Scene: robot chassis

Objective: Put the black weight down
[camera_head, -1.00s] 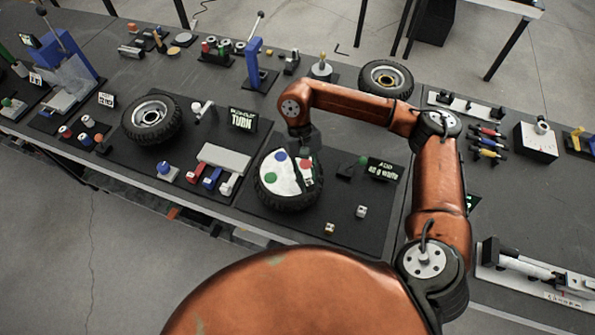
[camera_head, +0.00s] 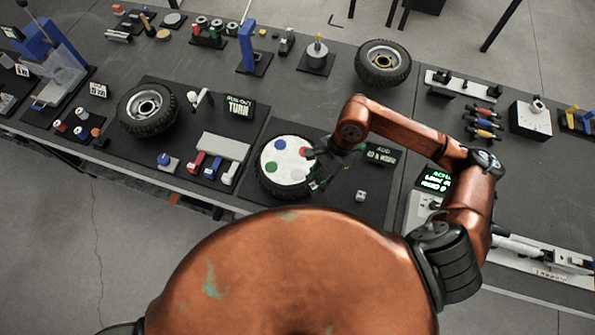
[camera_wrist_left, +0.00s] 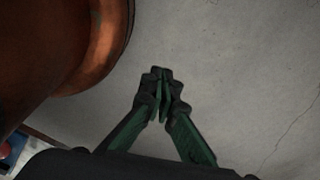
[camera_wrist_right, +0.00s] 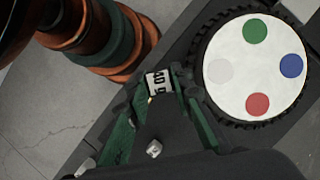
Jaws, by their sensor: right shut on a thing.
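My right gripper (camera_head: 318,172) is at the right edge of the wheel (camera_head: 262,186) with the white disc, low over the dark mat. In the right wrist view its fingers (camera_wrist_right: 158,88) are shut on a small weight (camera_wrist_right: 159,82). The weight shows a white face with dark lettering; its sides are mostly hidden, so I cannot tell their colour. I cannot tell whether it touches the mat. The disc (camera_wrist_right: 238,95) bears green, blue and red spots and a pale one. My left gripper (camera_wrist_left: 163,92) is shut and empty over bare floor.
A small grey cube (camera_head: 361,195) lies on the mat right of the gripper. Another tyre (camera_head: 149,107) stands left and one (camera_head: 384,62) behind. A bright green-lettered sign (camera_head: 436,179) is at right.

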